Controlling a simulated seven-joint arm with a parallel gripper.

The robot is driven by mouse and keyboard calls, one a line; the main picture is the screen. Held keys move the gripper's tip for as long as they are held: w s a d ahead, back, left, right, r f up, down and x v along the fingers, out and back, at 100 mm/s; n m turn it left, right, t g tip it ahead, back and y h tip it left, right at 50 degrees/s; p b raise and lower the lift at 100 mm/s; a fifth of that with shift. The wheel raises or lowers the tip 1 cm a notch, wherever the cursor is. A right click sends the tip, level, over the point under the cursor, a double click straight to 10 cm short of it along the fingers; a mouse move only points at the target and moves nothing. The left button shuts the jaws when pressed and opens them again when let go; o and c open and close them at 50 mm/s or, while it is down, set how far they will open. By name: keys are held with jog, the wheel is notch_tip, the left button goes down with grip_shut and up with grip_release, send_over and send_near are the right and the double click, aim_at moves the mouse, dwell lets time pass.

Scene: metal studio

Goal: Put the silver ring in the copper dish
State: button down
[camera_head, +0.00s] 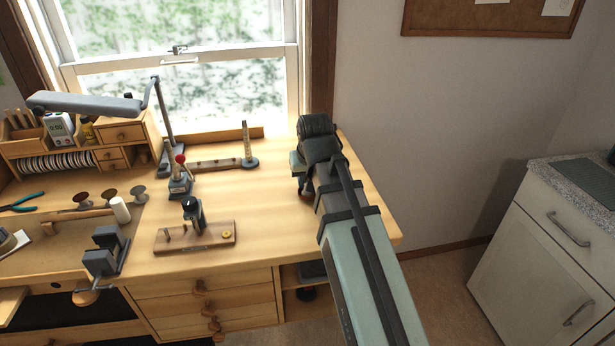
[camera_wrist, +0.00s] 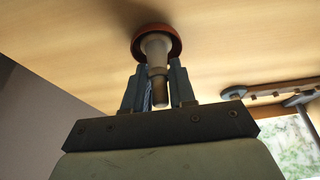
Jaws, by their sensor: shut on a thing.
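In the head view my gripper (camera_head: 305,188) is low over the bench's right part, and my arm hides the dish and ring there.
A wooden board with a dark clamp (camera_head: 194,240) stands left of my gripper. A ring-sizing stick stand (camera_head: 248,150) and a red-knobbed tool (camera_head: 180,180) are farther back. A lamp (camera_head: 90,103) reaches over the left side. The bench top (camera_head: 265,215) just left of my gripper is clear.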

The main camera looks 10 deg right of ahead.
jog(key=c, duration=0.9)
grip_release()
jog(key=shift+r, duration=0.6)
jog(key=shift+v, duration=5.95)
